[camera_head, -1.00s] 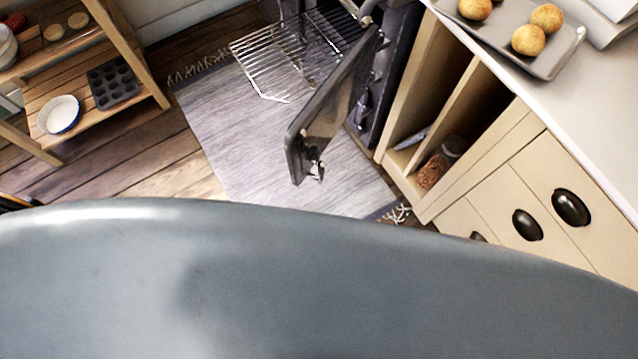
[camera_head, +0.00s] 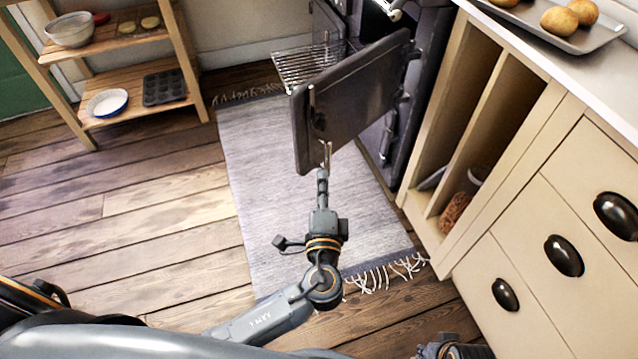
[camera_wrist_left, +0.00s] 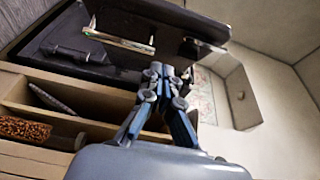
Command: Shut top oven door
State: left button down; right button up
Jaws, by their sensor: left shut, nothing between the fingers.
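The dark top oven door (camera_head: 365,85) stands open in the head view, swung out from the dark oven (camera_head: 435,70) at the right. My left gripper (camera_head: 326,150) is shut and empty, pointing up at the door's lower edge near its free corner. It overlaps the door in the picture; I cannot tell whether it touches. In the left wrist view my left gripper (camera_wrist_left: 167,72) shows its fingers together, with a dark panel just beyond the tips. The right gripper's fingers are not in view.
A wire rack (camera_head: 305,62) sticks out behind the door. A cream cabinet (camera_head: 490,150) with a counter and a tray of buns (camera_head: 570,32) stands at the right. A wooden shelf (camera_head: 130,65) is at the left. A grey rug (camera_head: 255,180) covers open floor before the oven.

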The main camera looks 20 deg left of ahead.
pick_arm(q)
send_near(310, 134)
jog(key=w+d, duration=0.2)
jog(key=w, duration=0.1)
jog(key=w+a, duration=0.2)
jog(key=shift+w+a+r, duration=0.1)
jog(key=shift+w+a, duration=0.05)
jog(key=shift+a, duration=0.2)
jog(key=shift+w+a, duration=0.25)
jog(key=shift+a, duration=0.1)
jog(key=shift+a, duration=0.1)
